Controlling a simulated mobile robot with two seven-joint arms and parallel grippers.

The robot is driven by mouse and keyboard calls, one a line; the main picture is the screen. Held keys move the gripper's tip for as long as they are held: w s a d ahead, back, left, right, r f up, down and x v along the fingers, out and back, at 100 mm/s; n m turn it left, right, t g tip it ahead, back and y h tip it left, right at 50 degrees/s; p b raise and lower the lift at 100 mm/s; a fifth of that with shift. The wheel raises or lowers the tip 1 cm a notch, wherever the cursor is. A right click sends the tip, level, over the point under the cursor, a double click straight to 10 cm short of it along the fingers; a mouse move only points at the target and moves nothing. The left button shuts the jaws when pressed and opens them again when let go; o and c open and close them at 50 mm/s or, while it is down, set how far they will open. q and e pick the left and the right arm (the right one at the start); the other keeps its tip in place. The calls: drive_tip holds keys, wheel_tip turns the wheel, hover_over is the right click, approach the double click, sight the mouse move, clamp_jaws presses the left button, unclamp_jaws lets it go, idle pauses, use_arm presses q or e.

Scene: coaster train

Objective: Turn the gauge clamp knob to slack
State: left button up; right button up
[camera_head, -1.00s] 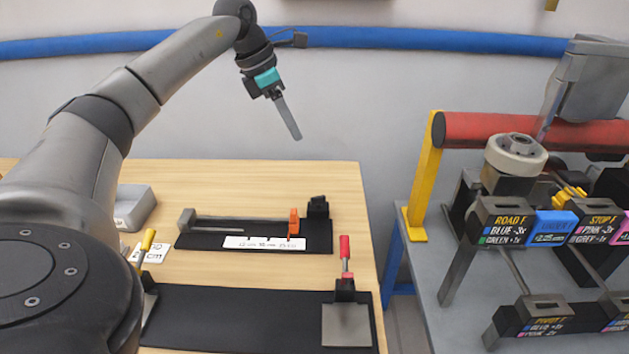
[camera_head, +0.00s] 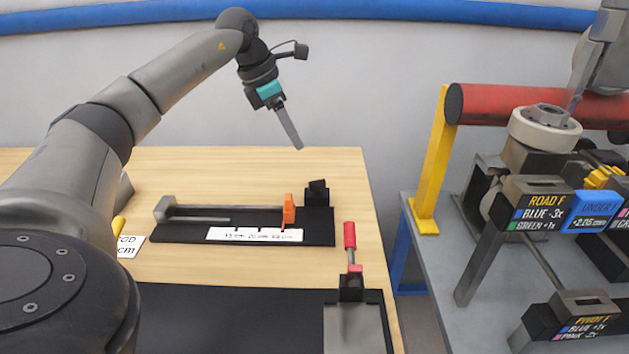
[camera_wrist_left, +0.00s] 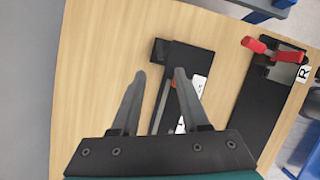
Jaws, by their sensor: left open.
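The gauge is a black base (camera_head: 190,240) with a grey rail, an orange slider (camera_head: 289,209) and a white scale strip (camera_head: 254,235). A small black block, which looks like the clamp knob (camera_head: 317,191), stands at its right end; its turn position cannot be told. My left gripper (camera_head: 298,147) points down above and behind the gauge's right end, apart from it. In the left wrist view its two fingers (camera_wrist_left: 160,74) are spread with nothing between them; the black block (camera_wrist_left: 160,50) shows just beyond the tips, and the slider is mostly hidden by a finger.
A second black fixture (camera_head: 230,310) with a red-handled clamp (camera_head: 350,250) lies nearer on the wooden table (camera_head: 230,170). A yellow post (camera_head: 436,170), a red bar (camera_head: 510,104) and labelled blocks stand on the grey table at right. Bare wood lies behind the gauge.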

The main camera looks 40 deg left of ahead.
sight(317, 181)
use_arm(q)
drive_tip(key=b+x, duration=0.2)
drive_tip(key=x, duration=1)
drive_tip(key=shift+s, duration=0.1)
drive_tip(key=shift+f, duration=0.25)
drive_tip(key=shift+w+d+f, duration=0.15)
drive_tip(key=shift+w+f, duration=0.05)
drive_tip(key=shift+f, duration=0.05)
use_arm(e)
drive_tip(key=w+f, duration=0.1)
drive_tip(key=w+d+f, duration=0.1)
drive_tip(key=shift+w+d+f, duration=0.1)
drive_tip(key=shift+w+f, duration=0.1)
drive_tip(key=shift+w, duration=0.15)
use_arm(q)
drive_tip(key=shift+c, duration=0.3)
drive_tip(key=c, duration=0.5)
clamp_jaws()
use_arm(e)
drive_tip(key=shift+s+a, duration=0.3)
drive_tip(key=shift+s, duration=0.1)
drive_tip(key=shift+s, duration=0.1)
